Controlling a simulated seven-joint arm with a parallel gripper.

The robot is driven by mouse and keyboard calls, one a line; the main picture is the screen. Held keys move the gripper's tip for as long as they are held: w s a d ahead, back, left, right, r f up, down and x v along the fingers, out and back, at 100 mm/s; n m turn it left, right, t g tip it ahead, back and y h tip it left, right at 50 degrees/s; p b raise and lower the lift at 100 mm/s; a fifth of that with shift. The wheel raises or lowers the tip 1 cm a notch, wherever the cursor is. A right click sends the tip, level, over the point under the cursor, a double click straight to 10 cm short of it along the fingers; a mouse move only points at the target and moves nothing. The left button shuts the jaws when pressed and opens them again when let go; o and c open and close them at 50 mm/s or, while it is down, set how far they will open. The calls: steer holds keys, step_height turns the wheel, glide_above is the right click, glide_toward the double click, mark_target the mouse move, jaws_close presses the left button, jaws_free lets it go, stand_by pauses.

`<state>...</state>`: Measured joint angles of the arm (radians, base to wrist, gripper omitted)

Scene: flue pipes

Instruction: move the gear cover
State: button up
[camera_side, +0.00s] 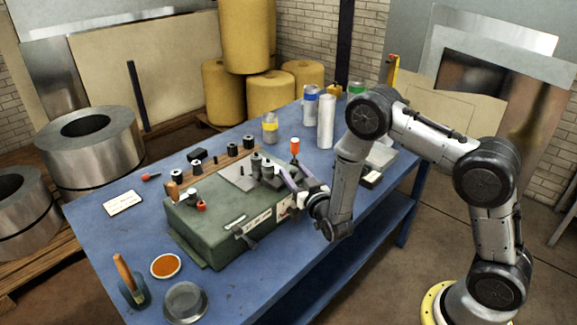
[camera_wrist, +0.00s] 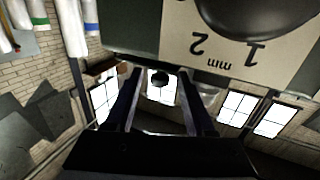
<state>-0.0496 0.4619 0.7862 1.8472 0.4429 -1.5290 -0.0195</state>
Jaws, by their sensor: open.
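A green bench machine (camera_side: 225,222) stands on the blue table, with a grey flat plate (camera_side: 236,178) and several dark rolls (camera_side: 257,166) on top. I cannot tell for sure which part is the gear cover. My gripper (camera_side: 285,178) is at the machine's right end, partly merged with the parts there. In the wrist view my gripper (camera_wrist: 160,72) is open, its two fingers apart. A small dark round part (camera_wrist: 160,80) shows between the fingers; I cannot tell whether they touch it. A pale plate marked "1 2 mm" (camera_wrist: 228,48), upside down, is close above the fingertips.
An orange-topped upright part (camera_side: 295,146) rises close behind my gripper. Cans (camera_side: 311,105) and a white cylinder (camera_side: 326,121) stand at the back. Small rolls (camera_side: 197,167) line the machine's far side. A brush (camera_side: 128,280), an orange dish (camera_side: 166,265) and a round metal piece (camera_side: 185,302) are at the front left.

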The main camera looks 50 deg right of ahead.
mark_target(288, 172)
steer(key=shift+x, duration=2)
jaws_close()
